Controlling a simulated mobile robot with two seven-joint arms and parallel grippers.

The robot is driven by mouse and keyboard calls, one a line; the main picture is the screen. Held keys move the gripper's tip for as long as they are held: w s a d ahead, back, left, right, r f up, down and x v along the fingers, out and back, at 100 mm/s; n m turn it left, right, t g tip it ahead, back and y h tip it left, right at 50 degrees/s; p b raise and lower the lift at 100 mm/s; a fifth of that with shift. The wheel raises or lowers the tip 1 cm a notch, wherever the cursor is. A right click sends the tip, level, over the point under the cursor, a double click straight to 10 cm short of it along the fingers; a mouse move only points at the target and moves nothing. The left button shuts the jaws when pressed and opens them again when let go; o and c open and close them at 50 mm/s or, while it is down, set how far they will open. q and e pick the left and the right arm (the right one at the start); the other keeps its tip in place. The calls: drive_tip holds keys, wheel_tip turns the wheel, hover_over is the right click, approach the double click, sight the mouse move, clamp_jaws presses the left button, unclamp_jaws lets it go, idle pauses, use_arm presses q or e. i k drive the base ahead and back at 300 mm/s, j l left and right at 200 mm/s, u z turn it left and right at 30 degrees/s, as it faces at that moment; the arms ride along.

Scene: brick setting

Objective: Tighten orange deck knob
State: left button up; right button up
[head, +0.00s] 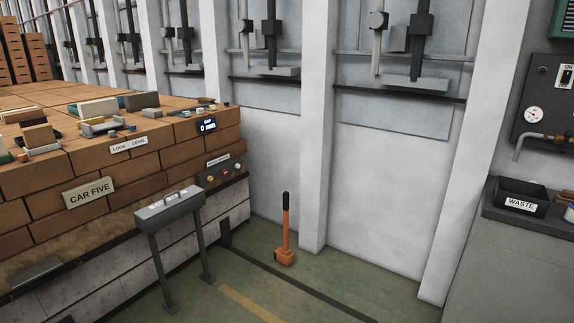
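I cannot clearly pick out an orange deck knob. A brick-built car (95,180) labelled CAR FIVE fills the left, and its deck carries small fittings too small to tell apart. A small dark panel on the car's right front end has several tiny round knobs, one of them yellowish (211,179). A label reading LOCK LEVEL (128,145) is on the car's upper side. Neither of my grippers is in view.
An orange lever (286,225) with a black grip stands upright on the floor. A grey box on legs (168,205) stands before the car. A black WASTE bin (520,196) sits on the right counter (520,255). Green floor between lever and counter is clear.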

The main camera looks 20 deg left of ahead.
sight(24, 157)
drive_tip(key=i+j+u, duration=0.1)
drive_tip(key=i+u, duration=0.6)
drive_tip(key=u, duration=0.2)
drive_tip(key=i+u, duration=0.45)
drive_tip(key=i+j+u, duration=0.15)
drive_tip(key=i+u, duration=0.2)
drive_tip(key=i, duration=0.3)
drive_tip(key=i+u, duration=0.35)
drive_tip(key=i, duration=0.25)
drive_tip(key=i+j+z, duration=0.1)
drive_tip(key=i+z, duration=0.15)
drive_tip(key=i, duration=0.8)
